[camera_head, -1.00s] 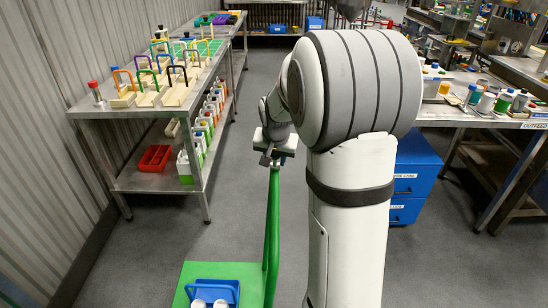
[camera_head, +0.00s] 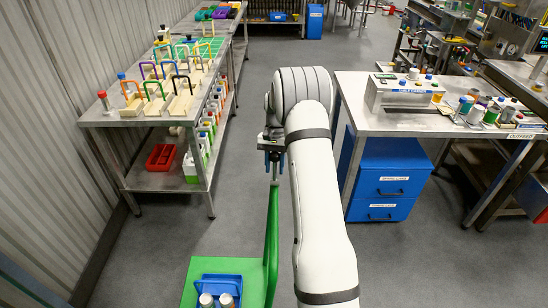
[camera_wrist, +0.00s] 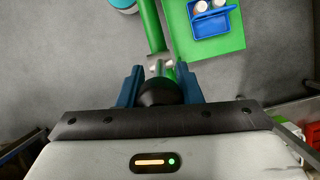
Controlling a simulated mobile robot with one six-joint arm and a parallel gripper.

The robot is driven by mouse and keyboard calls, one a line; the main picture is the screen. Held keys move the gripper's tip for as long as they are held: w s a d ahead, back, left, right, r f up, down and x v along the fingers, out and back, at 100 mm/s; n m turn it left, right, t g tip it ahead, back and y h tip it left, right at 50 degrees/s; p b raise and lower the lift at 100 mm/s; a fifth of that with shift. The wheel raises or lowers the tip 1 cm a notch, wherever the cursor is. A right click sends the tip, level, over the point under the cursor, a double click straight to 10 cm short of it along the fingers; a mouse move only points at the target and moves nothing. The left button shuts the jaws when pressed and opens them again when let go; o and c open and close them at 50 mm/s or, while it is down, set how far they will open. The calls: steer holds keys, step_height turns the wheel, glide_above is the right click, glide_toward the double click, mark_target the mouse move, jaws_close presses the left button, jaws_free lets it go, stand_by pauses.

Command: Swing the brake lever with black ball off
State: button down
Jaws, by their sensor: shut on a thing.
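My gripper (camera_head: 273,172) is at the top of the green upright of a green cart, left of my arm. In the wrist view my gripper (camera_wrist: 160,71) has its two dark blue fingers on either side of a round black part (camera_wrist: 159,93), which looks like the brake lever's black ball. A short bright metal piece (camera_wrist: 156,66) shows just beyond it. Most of the lever is hidden by my gripper. The green upright (camera_head: 272,235) rises from the green cart platform (camera_head: 190,285), and its pole also shows in the wrist view (camera_wrist: 150,25).
A blue tray (camera_head: 238,282) with several light-topped containers stands on the cart. A steel table (camera_head: 110,115) with caddies is at left, with a red bin (camera_head: 160,157) below. A bench (camera_head: 400,122) and blue drawers (camera_head: 385,180) stand at right. Grey floor lies between.

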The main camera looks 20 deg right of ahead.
steer(key=shift+w+d+f+g+y+p, duration=0.1)
steer(key=shift+w+d+g+y+p, duration=0.25)
steer(key=shift+d+g+p, duration=0.2)
steer(key=shift+w+f+g+y+p, duration=0.25)
steer(key=shift+w+f+g+p, duration=0.15)
steer(key=shift+g, duration=0.45)
steer(key=shift+r, duration=0.15)
steer(key=c, duration=1.1)
jaws_free()
steer(key=shift+w, duration=0.15)
steer(key=shift+o, duration=0.3)
steer(key=b+v, duration=0.1)
steer(key=v, duration=0.6)
steer(key=shift+w+d+r+b, duration=0.2)
steer(key=shift+b, duration=0.2)
